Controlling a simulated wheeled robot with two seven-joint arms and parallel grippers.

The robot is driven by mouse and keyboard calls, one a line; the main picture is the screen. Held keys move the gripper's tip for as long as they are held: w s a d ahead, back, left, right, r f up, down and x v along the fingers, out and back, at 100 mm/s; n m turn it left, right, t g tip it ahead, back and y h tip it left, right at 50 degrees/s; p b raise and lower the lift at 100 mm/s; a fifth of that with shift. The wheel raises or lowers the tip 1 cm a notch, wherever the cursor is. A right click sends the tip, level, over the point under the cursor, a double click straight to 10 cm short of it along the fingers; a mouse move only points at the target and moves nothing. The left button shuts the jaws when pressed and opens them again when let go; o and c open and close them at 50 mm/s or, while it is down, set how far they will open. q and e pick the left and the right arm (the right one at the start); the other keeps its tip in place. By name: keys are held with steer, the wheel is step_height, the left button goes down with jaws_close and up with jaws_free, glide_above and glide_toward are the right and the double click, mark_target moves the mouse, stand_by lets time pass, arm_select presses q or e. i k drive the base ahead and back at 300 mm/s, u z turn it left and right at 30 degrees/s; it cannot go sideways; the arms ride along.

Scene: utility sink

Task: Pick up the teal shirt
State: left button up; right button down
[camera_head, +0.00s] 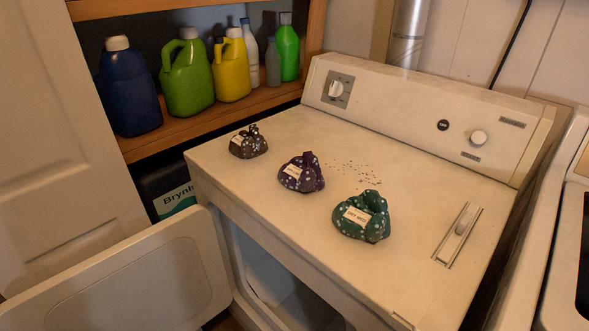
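A teal bundle with pale spots and a white label (375,228), which looks like the teal shirt, sits crumpled on top of the white dryer (290,235). It is the nearest and rightmost of three similar bundles. A purple spotted bundle (311,182) lies to its left and farther back. A dark brown spotted bundle (240,150) lies farther left, near the dryer's left edge. The bundles are apart from each other. Neither of my grippers is in view.
The dryer's door (135,280) hangs open at the lower left. A wooden shelf (205,120) behind holds several bottles, including a green jug (188,85). Another white appliance (570,240) stands at the right.

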mark_target(366, 216)
steer(key=u, duration=0.55)
steer(key=k, duration=0.65)
steer(key=u, duration=0.8)
steer(key=i, duration=0.7)
steer(key=z, duration=0.65)
steer(key=i, duration=0.6)
steer(key=z, duration=1.95)
